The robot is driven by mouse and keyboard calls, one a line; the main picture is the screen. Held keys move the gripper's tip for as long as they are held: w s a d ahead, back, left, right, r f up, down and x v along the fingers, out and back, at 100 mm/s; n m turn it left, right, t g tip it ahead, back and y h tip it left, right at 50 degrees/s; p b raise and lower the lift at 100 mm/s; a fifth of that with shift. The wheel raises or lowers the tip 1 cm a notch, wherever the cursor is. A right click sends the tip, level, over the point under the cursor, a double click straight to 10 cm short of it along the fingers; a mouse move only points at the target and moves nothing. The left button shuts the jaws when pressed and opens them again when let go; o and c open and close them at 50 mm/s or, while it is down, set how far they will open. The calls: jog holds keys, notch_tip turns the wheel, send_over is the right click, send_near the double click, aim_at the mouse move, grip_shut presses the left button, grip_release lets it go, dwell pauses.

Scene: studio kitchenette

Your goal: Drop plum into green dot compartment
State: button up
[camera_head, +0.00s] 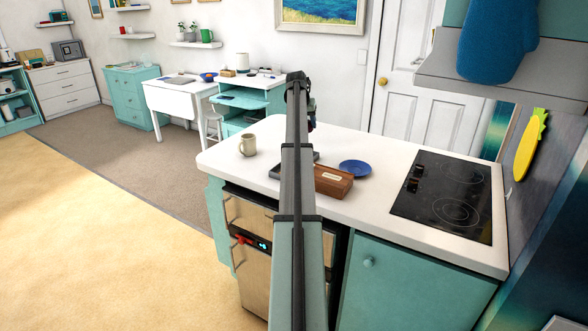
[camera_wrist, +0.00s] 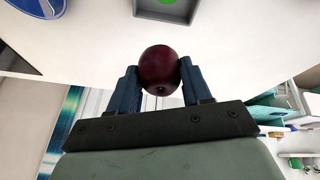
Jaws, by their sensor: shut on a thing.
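The dark red plum (camera_wrist: 160,72) is held between the two blue fingers of my gripper (camera_wrist: 158,68) in the wrist view, above the white counter. A grey compartment (camera_wrist: 166,19) with a green dot (camera_wrist: 167,2) on its floor is at the top edge of the wrist view, beyond the plum and cut off by the frame. In the head view, a dark grey tray (camera_head: 279,170) lies on the counter, mostly hidden behind my arm.
On the white counter (camera_head: 390,148) are a beige mug (camera_head: 247,146), a brown wooden box (camera_head: 334,183) and a blue plate (camera_head: 355,168), also in the wrist view (camera_wrist: 38,6). A black cooktop (camera_head: 445,197) is at the right. Bare counter lies between mug and tray.

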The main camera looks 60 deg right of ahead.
jog(key=shift+f, duration=2.8)
jog(key=o, duration=1.1)
jog(key=v, duration=1.3)
jog(key=shift+a+r, duration=0.2)
jog(key=shift+r, duration=0.15)
